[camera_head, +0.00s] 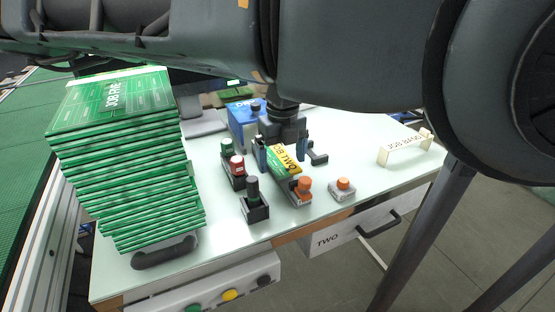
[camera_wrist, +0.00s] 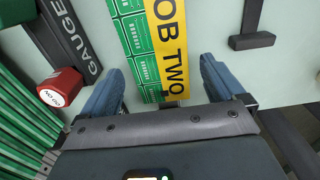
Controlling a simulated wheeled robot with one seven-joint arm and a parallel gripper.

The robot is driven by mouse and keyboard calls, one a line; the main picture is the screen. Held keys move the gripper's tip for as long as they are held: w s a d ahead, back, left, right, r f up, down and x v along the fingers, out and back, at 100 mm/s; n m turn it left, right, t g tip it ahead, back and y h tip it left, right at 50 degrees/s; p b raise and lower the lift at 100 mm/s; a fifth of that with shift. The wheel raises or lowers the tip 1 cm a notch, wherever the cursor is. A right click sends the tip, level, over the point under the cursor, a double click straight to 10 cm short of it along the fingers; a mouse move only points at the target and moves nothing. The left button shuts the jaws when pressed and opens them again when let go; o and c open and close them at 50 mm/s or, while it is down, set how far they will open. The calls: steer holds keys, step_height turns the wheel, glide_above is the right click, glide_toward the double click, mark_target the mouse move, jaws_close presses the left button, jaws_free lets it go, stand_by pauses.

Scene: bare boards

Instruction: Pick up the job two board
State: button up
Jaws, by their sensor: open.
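The job two board (camera_wrist: 168,40) is green with a yellow strip that reads "OB TWO" in the wrist view. In the head view the job two board (camera_head: 284,160) lies near the middle of the white table, partly hidden by my gripper. My gripper (camera_head: 281,150) is open above it. In the wrist view my gripper (camera_wrist: 160,85) has one blue finger on each side of the board's near end, with gaps between fingers and board. I cannot tell how far the fingers are above the table.
A tall stack of green boards marked "JOB FIVE" (camera_head: 125,150) stands at the left. Orange-topped items (camera_head: 343,187) stand at the front. A cream sign holder (camera_head: 405,148) is at the right.

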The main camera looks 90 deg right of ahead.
mark_target(281, 163)
stand_by(0.3)
steer(key=c, duration=1.2)
steer(key=shift+o, duration=0.2)
steer(key=shift+r+p, duration=0.2)
steer(key=shift+p, duration=0.15)
steer(key=shift+r+p, duration=0.3)
steer(key=shift+p, duration=0.15)
step_height(281, 163, up, 3)
steer(key=shift+r+b, duration=0.1)
steer(key=shift+b, duration=0.3)
steer(key=s+d+r+b, duration=0.1)
steer(key=s+d+r, duration=0.1)
steer(key=d+r, duration=0.5)
steer(key=d, duration=0.4)
steer(key=shift+d+r, duration=0.15)
steer(key=shift+d, duration=0.1)
